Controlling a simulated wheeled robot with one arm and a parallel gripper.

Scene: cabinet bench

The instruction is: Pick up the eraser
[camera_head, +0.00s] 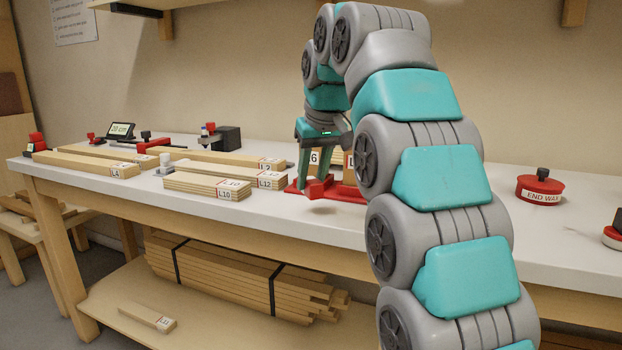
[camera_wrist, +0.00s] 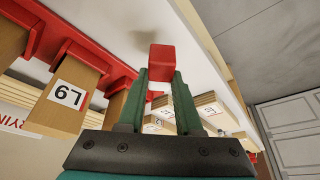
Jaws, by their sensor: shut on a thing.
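The eraser is a small red block (camera_wrist: 161,62) between the fingertips of my gripper (camera_wrist: 160,76) in the wrist view. My gripper is shut on it, with one dark green finger on each side. In the head view my gripper (camera_head: 312,172) points down near the bench's front edge. The red block (camera_head: 315,189) shows at its fingertips there, in front of a red rack. A soft shadow lies on the bench top below it, so it looks slightly raised. My arm hides part of the bench behind it.
Stacked labelled boards (camera_head: 205,186) lie left of my gripper. A red END WAX tin (camera_head: 540,189) stands at right.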

